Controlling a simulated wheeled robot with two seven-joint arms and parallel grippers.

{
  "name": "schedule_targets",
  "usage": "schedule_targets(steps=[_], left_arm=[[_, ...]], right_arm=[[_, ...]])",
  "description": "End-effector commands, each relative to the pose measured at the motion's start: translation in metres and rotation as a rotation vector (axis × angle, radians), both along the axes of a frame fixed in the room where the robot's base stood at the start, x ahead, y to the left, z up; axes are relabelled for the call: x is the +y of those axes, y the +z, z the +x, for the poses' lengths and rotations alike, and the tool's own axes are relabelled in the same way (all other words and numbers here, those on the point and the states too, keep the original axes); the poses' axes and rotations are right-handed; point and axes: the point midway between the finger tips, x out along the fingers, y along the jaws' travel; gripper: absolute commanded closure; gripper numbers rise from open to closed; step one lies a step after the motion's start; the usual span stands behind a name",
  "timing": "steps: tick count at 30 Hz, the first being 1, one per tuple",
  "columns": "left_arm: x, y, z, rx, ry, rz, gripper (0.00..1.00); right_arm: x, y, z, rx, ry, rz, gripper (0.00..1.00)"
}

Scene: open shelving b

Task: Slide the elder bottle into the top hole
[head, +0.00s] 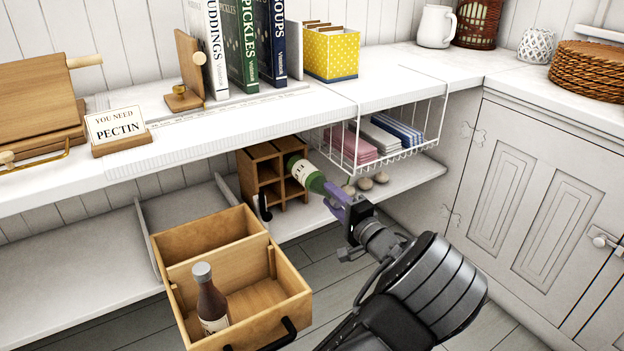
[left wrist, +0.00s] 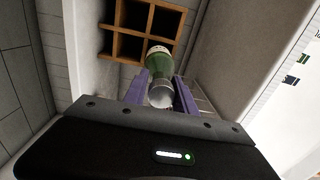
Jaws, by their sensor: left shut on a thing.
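A green bottle with a pale label (head: 308,176), its lettering too small to read, is held by my left gripper (head: 334,193). The purple fingers are shut on one end of it. The bottle lies tilted, its far end at the upper right part of a wooden rack with square holes (head: 262,168). In the left wrist view the bottle (left wrist: 162,68) sits between the fingers (left wrist: 160,90), and its far end overlaps the rack's edge (left wrist: 135,49). I cannot tell whether that end is inside a hole. My right gripper is not in view.
The rack stands on a low shelf under the white counter (head: 210,135). A wire basket with folded cloths (head: 420,146) hangs to its right. A wooden crate (head: 290,300) holding a brown bottle (head: 210,302) is at the front left.

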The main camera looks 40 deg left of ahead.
Motion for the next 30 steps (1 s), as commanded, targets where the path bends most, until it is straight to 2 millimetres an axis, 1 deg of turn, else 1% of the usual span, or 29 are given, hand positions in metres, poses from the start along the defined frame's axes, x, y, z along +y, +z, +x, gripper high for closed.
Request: schedule_targets(steps=[8, 24, 30], left_arm=[[0.004, 0.001, 0.001, -0.002, 0.001, 0.003, 1.00], [0.021, -0.001, 0.007, -0.002, 0.001, 0.004, 1.00], [0.024, 0.000, 0.008, -0.002, 0.000, 0.003, 1.00]], right_arm=[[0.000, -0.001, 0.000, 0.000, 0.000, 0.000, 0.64], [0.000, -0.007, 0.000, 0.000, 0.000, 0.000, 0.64], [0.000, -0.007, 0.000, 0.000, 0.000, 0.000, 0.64]])
